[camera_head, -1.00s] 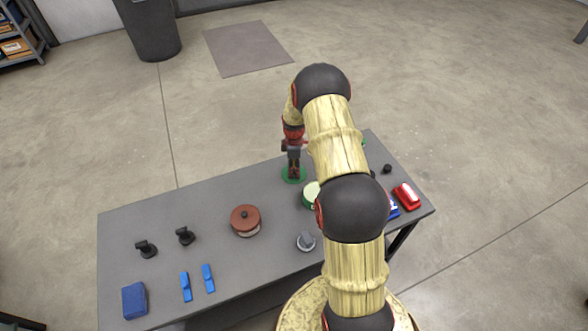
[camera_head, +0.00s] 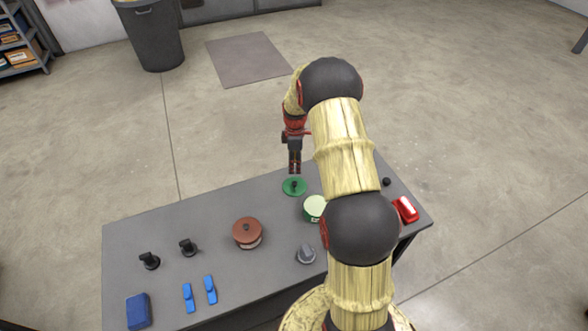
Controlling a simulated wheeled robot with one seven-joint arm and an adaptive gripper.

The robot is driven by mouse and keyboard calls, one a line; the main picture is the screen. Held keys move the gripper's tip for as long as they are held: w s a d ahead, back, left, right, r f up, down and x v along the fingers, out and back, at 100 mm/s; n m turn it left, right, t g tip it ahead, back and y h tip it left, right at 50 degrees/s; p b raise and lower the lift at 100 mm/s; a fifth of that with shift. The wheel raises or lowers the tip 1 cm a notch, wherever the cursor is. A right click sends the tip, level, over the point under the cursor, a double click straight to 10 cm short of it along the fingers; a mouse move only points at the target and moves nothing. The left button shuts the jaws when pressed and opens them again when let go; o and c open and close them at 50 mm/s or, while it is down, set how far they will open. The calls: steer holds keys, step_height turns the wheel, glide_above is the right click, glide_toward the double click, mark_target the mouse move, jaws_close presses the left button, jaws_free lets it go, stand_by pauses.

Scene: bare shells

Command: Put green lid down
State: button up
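The green lid (camera_head: 290,190) lies flat on the grey table near its far edge, with its dark knob facing up. My gripper (camera_head: 295,172) is just above the lid, pointing down. A small space seems to show between the fingertips and the knob. The two fingers look slightly apart and nothing is seen between them, though they are small here. A pale green pot (camera_head: 312,210) stands just right of and nearer than the lid, partly hidden behind my arm.
The grey table (camera_head: 200,220) also holds a brown-lidded pot (camera_head: 246,232), a grey knobbed object (camera_head: 306,254), two black objects (camera_head: 188,247), two blue clips (camera_head: 188,297), a blue block (camera_head: 138,311) and a red object (camera_head: 406,209). The table's far left is clear.

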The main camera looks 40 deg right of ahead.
steer(key=s+a+r+m+t, duration=0.1)
steer(key=s+a+r, duration=0.1)
steer(key=a+r, duration=0.45)
steer(key=s+a+r+m+t, duration=0.15)
steer(key=a+r, duration=0.25)
steer(key=r, duration=0.6)
steer(key=s+a+r+m, duration=0.25)
steer(key=a+r, duration=0.25)
steer(key=r, duration=0.3)
steer(key=s+a+r+m+t, duration=0.1)
steer(key=s+a+r, duration=0.3)
steer(key=s, duration=0.8)
steer(key=s+a+r+m+t, duration=0.2)
steer(key=s+a+r+m, duration=0.2)
steer(key=s+a, duration=0.5)
steer(key=s+r, duration=0.1)
steer(key=s, duration=0.2)
steer(key=shift+a+r+m, duration=0.15)
steer(key=shift+r+m, duration=0.15)
